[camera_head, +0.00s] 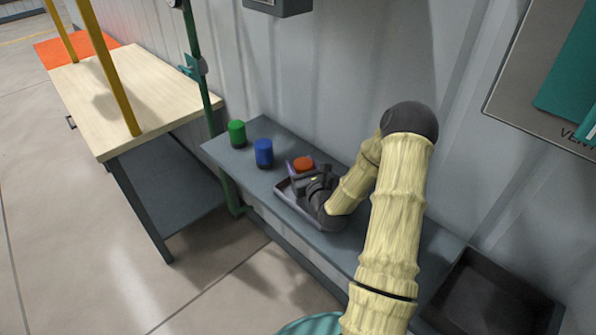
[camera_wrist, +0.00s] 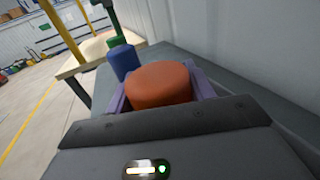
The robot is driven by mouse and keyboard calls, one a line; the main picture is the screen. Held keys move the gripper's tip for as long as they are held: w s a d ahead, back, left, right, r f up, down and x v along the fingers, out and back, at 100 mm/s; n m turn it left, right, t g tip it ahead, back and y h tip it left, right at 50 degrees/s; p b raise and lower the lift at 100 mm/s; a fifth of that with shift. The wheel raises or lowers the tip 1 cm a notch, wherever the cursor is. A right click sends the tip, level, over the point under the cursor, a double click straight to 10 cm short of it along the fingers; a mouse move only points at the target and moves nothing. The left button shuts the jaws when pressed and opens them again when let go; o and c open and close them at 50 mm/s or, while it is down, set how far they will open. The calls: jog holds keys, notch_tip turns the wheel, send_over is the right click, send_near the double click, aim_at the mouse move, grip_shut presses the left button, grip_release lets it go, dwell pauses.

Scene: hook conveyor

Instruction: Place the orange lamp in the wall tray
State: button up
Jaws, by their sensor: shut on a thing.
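A blue lamp (camera_head: 264,153) and a green lamp (camera_head: 237,134) stand on the shelf (camera_head: 400,240) left of the tray. A wooden-topped table (camera_head: 130,100) with yellow posts is at the left. A dark bin (camera_head: 495,295) is at the lower right. The wall is close behind.

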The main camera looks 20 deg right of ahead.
jog(key=shift+f, duration=0.1)
jog(key=o, duration=1)
